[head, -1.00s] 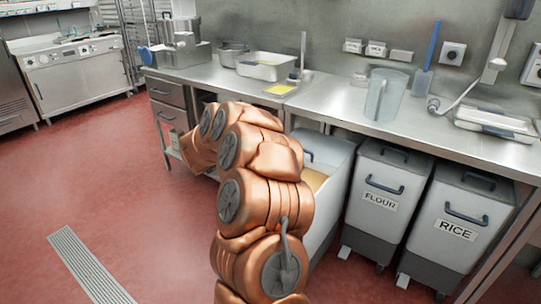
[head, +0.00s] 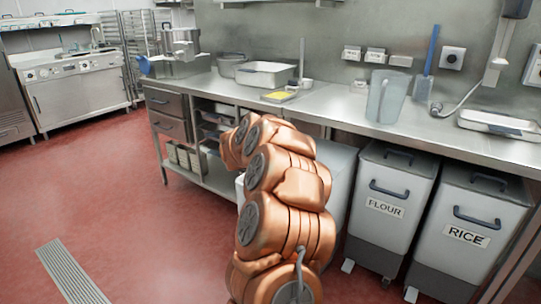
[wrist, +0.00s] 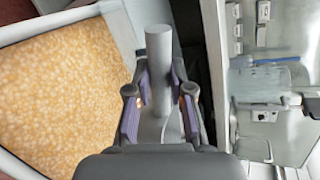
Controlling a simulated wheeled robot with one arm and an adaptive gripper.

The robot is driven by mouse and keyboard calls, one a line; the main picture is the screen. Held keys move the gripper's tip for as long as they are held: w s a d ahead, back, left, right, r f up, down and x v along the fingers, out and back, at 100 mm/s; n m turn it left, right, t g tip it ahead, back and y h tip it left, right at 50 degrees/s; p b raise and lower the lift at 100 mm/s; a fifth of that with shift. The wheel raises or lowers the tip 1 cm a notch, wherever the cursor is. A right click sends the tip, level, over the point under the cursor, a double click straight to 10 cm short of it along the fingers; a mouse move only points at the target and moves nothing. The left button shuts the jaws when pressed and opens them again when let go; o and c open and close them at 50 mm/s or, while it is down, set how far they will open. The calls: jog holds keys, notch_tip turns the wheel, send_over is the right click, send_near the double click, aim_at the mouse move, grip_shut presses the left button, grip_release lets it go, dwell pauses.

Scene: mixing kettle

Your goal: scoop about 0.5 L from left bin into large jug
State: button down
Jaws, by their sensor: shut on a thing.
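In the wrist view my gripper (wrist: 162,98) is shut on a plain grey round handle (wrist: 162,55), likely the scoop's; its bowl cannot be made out. The open left bin (wrist: 110,22) lies just left of the gripper, with yellow-orange grainy contents (wrist: 60,90). In the head view the left bin (head: 338,165) is mostly hidden behind my arm, and my gripper is hidden too. The large clear jug (head: 386,98) stands upright on the counter above the flour bin. It also shows at the right of the wrist view (wrist: 265,82).
The closed flour bin (head: 388,185) and rice bin (head: 475,210) stand under the steel counter (head: 330,107), right of the left bin. A steel pan (head: 268,75), a yellow pad (head: 280,95) and a tray (head: 498,122) sit on the counter. The red floor at left is clear.

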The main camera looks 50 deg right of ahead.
jog(key=shift+s+r+m+t+b, duration=0.1)
jog(key=shift+s+m+t+b, duration=0.45)
jog(key=shift+b, duration=1.55)
notch_tip(320, 180, down, 8)
jog(key=b, duration=0.7)
jog(key=shift+f, duration=0.2)
